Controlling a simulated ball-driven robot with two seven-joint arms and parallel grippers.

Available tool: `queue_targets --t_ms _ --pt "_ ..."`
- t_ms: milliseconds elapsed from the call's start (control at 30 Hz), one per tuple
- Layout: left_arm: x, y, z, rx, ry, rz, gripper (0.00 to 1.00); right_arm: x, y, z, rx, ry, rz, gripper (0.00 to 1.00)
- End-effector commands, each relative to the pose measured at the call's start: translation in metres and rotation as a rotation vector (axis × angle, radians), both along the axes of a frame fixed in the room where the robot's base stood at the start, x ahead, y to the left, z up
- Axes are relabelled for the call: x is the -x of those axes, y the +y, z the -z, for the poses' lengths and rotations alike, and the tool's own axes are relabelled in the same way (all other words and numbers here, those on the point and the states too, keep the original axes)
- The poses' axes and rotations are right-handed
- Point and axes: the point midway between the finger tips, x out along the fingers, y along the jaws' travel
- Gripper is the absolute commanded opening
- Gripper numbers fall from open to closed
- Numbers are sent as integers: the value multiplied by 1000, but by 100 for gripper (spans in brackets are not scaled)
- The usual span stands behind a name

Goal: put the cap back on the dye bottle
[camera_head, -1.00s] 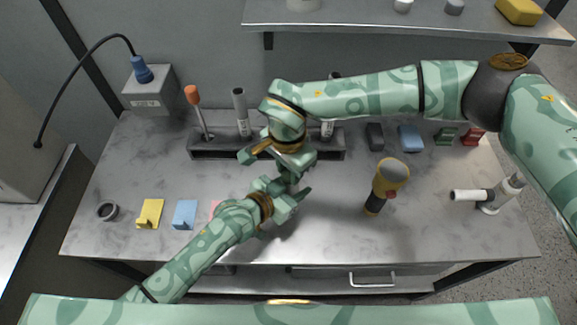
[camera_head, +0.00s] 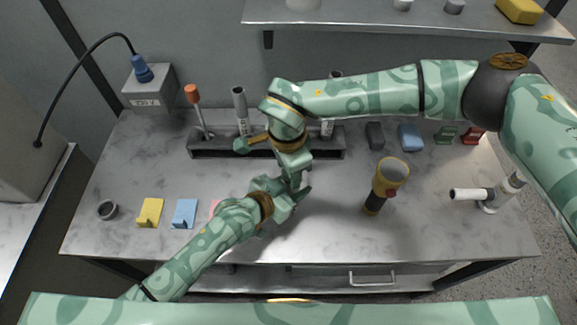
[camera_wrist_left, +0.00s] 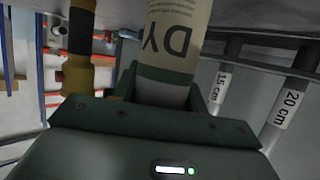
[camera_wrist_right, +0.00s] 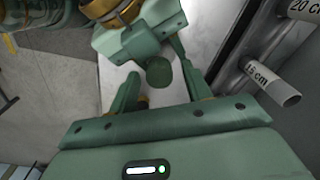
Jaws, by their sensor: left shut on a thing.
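The dye bottle (camera_wrist_left: 180,35), pale with the letters "DY" on its label, stands between the fingers of my left gripper (camera_head: 287,196), which is shut on it. The bottle is mostly hidden in the head view. My right gripper (camera_head: 294,170) is directly above my left one, pointing down. In the right wrist view its fingers stand apart on both sides of a dark green round piece (camera_wrist_right: 158,71), with gaps visible. This piece may be the cap, seen end-on; I cannot tell whether it sits on the bottle.
A grey rack (camera_head: 219,150) with tubes and an orange-topped tool (camera_head: 193,94) stands behind the grippers. Yellow (camera_head: 150,212) and blue (camera_head: 184,213) pieces lie at left.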

Motion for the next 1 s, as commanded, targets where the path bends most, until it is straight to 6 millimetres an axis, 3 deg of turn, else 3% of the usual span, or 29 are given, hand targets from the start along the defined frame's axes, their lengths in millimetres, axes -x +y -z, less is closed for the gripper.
queue_targets --t_ms 400,767,1000 --pt "0 0 -1 1 -1 0 0 0 1 -41 0 -1 0 49" --pt "0 0 -1 0 -1 -1 0 1 1 -46 0 0 -6 45" --pt "0 0 -1 0 -1 -1 0 0 2 -77 8 2 -262 45"
